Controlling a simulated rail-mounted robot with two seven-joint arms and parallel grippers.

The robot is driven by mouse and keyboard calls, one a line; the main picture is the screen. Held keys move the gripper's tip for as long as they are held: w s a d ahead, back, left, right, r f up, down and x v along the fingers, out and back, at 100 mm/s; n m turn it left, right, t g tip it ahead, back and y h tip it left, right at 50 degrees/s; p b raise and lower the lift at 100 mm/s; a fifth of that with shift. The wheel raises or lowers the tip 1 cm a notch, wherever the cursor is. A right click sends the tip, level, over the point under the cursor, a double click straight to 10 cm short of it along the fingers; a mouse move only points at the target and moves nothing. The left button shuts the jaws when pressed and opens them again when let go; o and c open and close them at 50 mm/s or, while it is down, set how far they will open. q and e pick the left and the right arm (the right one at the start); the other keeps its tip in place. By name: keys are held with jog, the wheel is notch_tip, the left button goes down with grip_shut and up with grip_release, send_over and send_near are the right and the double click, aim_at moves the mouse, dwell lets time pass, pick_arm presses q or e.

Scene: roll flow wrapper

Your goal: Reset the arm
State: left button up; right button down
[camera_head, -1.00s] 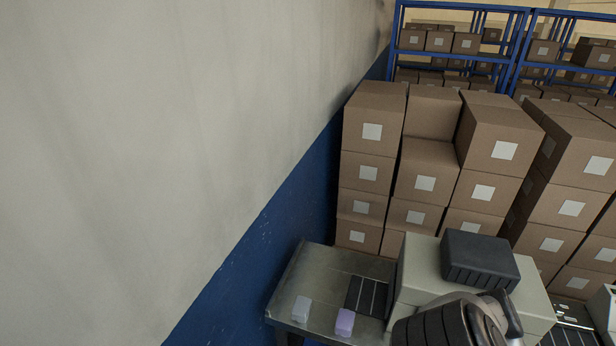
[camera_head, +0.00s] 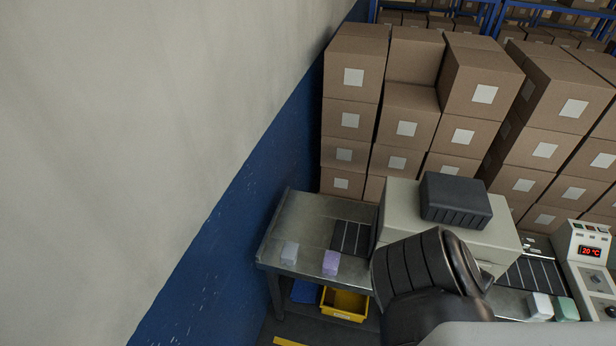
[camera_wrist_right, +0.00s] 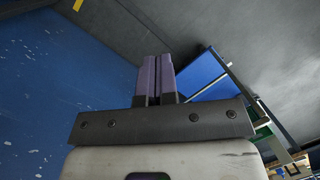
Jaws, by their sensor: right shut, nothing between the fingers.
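My right gripper (camera_wrist_right: 157,75) shows in the right wrist view, its two fingers pressed together with nothing between them. It points toward the dark floor and the blue wall band and touches no object. In the head view one of my dark arm links (camera_head: 425,270) covers part of the machine's front, and no gripper shows there. My left gripper is in neither view.
A metal table (camera_head: 300,217) holds a grey block (camera_head: 290,253) and a purple block (camera_head: 331,262) beside a conveyor (camera_head: 352,238). The wrapper housing (camera_head: 400,205) stands right of it. A white block (camera_head: 540,306) and a green block (camera_head: 566,309) lie further right. A yellow bin (camera_head: 344,303) sits below.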

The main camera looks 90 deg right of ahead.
jog(key=w+d+r+m+t+p, duration=0.1)
jog(key=w+d+r+m+t, duration=0.2)
jog(key=w+r, duration=0.4)
jog(key=w+d+r+m+t+p, duration=0.2)
jog(key=w+r, duration=0.5)
jog(key=w, duration=0.6)
jog(key=shift+d+r+m+t+y, duration=0.3)
jog(key=shift+d+m+t, duration=0.1)
jog(key=shift+d+m, duration=0.45)
jog(key=shift+w+a, duration=0.1)
